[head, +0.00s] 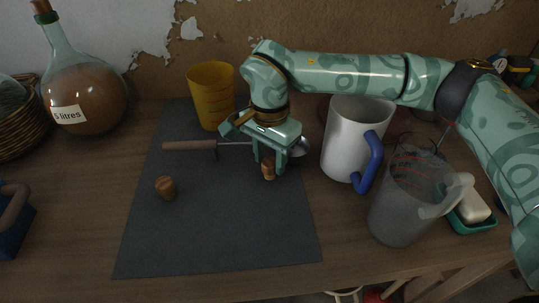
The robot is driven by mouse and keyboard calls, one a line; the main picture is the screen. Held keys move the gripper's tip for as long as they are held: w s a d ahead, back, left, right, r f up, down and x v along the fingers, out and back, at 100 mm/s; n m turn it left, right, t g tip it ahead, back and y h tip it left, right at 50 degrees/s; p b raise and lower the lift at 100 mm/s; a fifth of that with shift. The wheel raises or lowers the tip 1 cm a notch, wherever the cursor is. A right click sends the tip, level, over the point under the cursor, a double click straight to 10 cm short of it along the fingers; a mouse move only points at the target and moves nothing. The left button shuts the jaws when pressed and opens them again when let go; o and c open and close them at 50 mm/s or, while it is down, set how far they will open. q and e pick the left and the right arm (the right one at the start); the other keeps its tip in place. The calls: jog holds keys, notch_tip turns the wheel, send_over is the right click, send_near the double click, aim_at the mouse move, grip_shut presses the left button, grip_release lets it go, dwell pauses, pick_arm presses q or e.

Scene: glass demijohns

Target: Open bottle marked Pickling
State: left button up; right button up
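A glass demijohn (84,92) stands at the back left, brown inside, with a cork (41,7) in its neck. Its label (68,115) reads "5 litres". I see no label reading Pickling. My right gripper (268,168) points down over the dark mat (220,235), with a small brown cork (268,172) between its fingertips. I cannot tell whether the fingers grip this cork or only stand around it. Another cork (166,188) stands on the mat's left part. My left gripper is not in view.
A yellow cup (211,95) and a wooden-handled tool (190,146) are near the mat's back. A wicker basket (22,125) and blue container (12,230) are left. The mat's front is clear.

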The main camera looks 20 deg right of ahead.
aim_at(270, 162)
jog(key=shift+o, duration=0.5)
jog(key=shift+r, duration=0.15)
pick_arm(q)
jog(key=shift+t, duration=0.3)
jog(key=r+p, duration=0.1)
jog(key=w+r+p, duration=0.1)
jog(key=p, duration=0.1)
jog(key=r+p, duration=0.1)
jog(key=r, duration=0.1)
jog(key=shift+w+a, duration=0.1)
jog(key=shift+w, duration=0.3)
pick_arm(e)
notch_tip(270, 162, up, 12)
